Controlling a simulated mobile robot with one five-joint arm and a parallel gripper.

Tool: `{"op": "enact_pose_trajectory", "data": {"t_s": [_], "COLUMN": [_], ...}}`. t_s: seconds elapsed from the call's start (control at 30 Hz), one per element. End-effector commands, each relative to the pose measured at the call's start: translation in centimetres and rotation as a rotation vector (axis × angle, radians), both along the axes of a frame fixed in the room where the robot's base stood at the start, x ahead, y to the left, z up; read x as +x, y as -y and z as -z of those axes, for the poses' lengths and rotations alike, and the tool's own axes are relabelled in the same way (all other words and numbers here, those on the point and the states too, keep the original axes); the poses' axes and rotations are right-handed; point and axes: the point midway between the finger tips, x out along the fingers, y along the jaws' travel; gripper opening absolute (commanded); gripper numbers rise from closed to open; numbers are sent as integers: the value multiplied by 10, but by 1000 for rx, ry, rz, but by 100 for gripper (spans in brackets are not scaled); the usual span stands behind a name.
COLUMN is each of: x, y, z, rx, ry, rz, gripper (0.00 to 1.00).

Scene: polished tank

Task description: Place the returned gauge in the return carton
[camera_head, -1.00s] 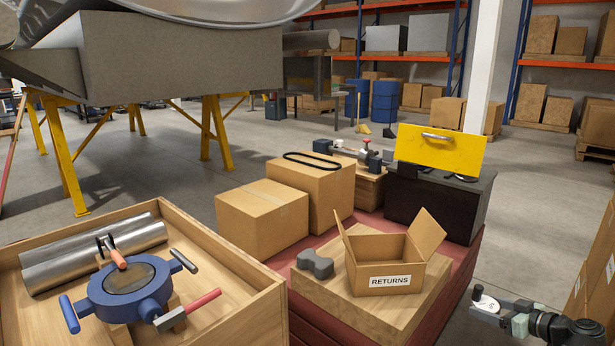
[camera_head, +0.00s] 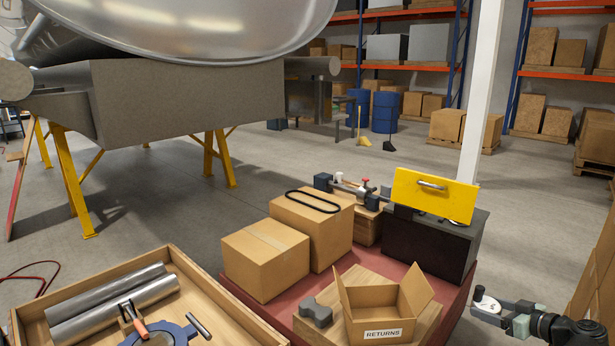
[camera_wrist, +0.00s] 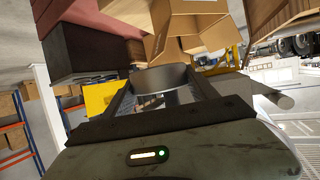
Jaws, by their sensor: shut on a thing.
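The return carton (camera_head: 383,334) is a small open cardboard box with raised flaps and a RETURNS label, on a wooden board near the bottom of the head view. It also shows open in the wrist view (camera_wrist: 190,42), beyond my fingers. My gripper (camera_head: 497,308) is at the right of the head view, apart from the carton. It is shut on the gauge (camera_head: 487,304), a small round thing with a pale face. In the wrist view the gauge (camera_wrist: 163,77) is a grey round body between my fingers. Its face is hidden there.
A grey block (camera_head: 316,313) lies left of the carton. Two closed boxes (camera_head: 265,262) and a black box (camera_head: 432,244) with a yellow panel (camera_head: 434,194) stand behind. A wooden tray (camera_head: 188,262) holds metal tubes and a blue fixture at left.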

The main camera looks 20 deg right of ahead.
Motion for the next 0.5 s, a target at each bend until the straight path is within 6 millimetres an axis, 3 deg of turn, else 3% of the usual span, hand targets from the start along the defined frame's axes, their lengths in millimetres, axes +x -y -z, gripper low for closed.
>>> {"op": "enact_pose_trajectory", "data": {"t_s": [0.03,0.3,0.4,0.5], "x": [0,0,0,0], "y": [0,0,0,0], "z": [-40,-136,-157,-164], "rx": [0,0,0,0], "ry": [1,1,1,1], "rz": [0,0,0,1], "gripper": [14,14,14,14]}}
